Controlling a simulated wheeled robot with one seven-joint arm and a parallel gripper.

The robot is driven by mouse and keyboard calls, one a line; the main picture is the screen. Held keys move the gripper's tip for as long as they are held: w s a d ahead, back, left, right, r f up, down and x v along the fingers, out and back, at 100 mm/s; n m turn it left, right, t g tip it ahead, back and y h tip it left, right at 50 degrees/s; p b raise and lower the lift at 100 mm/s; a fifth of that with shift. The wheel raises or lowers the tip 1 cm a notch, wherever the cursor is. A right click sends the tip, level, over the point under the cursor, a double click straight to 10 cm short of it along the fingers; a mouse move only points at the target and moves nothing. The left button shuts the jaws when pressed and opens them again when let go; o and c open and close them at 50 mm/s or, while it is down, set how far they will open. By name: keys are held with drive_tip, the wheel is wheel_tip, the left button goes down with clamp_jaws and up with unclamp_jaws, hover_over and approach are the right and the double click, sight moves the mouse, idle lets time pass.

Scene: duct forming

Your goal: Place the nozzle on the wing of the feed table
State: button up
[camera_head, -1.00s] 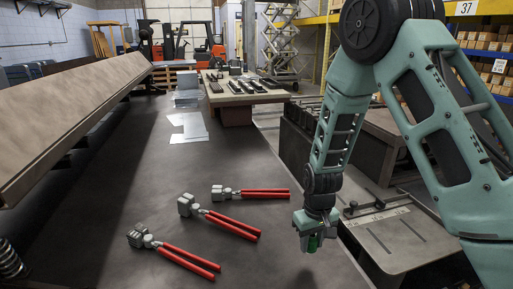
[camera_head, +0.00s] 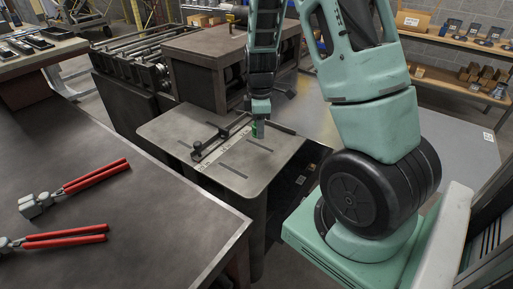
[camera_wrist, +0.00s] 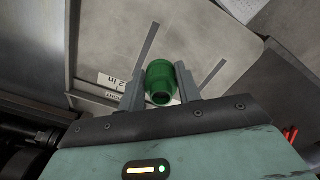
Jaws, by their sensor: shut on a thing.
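My gripper (camera_head: 258,122) is over the grey wing of the feed table (camera_head: 226,180), towards its far right part. It is shut on the green nozzle (camera_head: 257,131), which shows as a small green piece below the jaws. In the wrist view the nozzle (camera_wrist: 159,82) sits between the two fingers (camera_wrist: 159,93), with the slotted wing surface (camera_wrist: 205,35) beyond it. I cannot tell whether the nozzle touches the wing or hangs just above it.
A scale strip and a black fence with knobs (camera_head: 197,150) lie on the wing, left of my gripper. A dark machine block (camera_head: 205,75) stands behind. Red-handled pliers (camera_head: 75,185) lie on the dark table (camera_head: 130,215) at left. The wing's front part is clear.

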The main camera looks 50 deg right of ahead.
sight(259, 151)
drive_tip(key=shift+f+p, duration=0.35)
drive_tip(key=shift+f, duration=2.9)
drive_tip(key=shift+f, duration=0.2)
drive_tip(key=o, duration=0.9)
drive_tip(key=shift+o, duration=0.2)
drive_tip(key=shift+r, duration=0.15)
